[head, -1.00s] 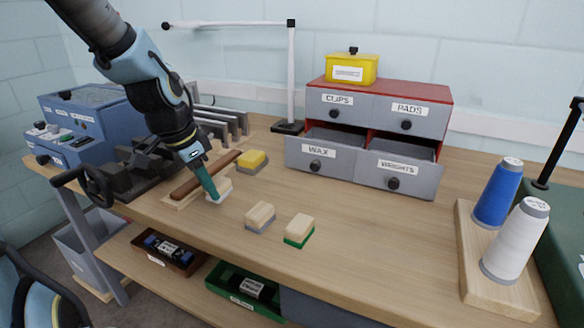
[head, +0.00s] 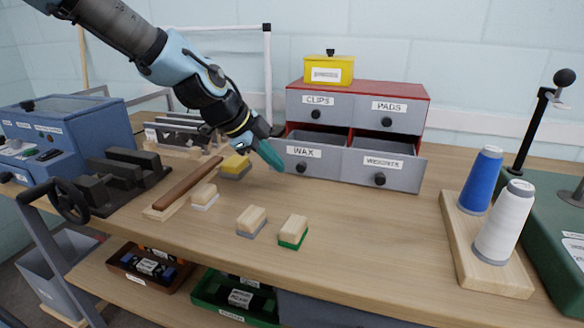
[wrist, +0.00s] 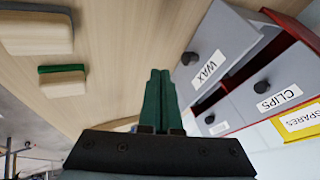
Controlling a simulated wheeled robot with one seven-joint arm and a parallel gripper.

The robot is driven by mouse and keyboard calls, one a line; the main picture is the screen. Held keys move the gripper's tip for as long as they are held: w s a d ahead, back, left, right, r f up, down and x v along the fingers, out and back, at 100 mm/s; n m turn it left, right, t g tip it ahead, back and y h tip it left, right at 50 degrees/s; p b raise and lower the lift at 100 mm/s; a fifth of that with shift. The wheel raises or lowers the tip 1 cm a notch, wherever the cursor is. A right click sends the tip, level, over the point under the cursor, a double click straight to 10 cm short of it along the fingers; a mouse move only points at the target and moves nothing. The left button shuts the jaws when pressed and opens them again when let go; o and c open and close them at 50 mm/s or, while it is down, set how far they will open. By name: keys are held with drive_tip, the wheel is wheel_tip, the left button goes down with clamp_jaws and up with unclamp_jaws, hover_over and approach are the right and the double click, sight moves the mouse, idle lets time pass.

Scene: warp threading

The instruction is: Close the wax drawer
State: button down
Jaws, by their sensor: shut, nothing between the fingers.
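The wax drawer (head: 304,155) is the lower left drawer of a red and grey cabinet (head: 420,94). It stands pulled out, with a dark round knob below its white WAX label. My gripper (head: 272,157), with green fingers, is just left of the wax drawer's front, close to it; the head view does not show clearly whether they touch. In the wrist view the closed fingers (wrist: 158,82) are empty, and the wax drawer's front (wrist: 213,50) is to their right with a gap between.
The weights drawer (head: 385,167) beside it is also pulled out; clips (head: 320,106) and pads (head: 388,114) are shut. A yellow box (head: 330,72) sits on top. Several wooden blocks lie on the bench, including a green-based one (head: 293,230). The bench before the drawers is clear.

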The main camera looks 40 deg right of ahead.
sight(312, 147)
drive_tip(key=x, duration=0.5)
drive_tip(key=shift+s, duration=0.1)
drive_tip(key=shift+w+d+r+p, duration=0.1)
drive_tip(key=shift+w+d+p, duration=0.15)
drive_tip(key=shift+w+d, duration=0.25)
drive_tip(key=shift+w+d+p, duration=0.2)
drive_tip(key=shift+w+d, duration=0.05)
drive_tip(key=shift+d, duration=0.35)
drive_tip(key=shift+w+d, duration=0.4)
drive_tip(key=shift+d, duration=0.2)
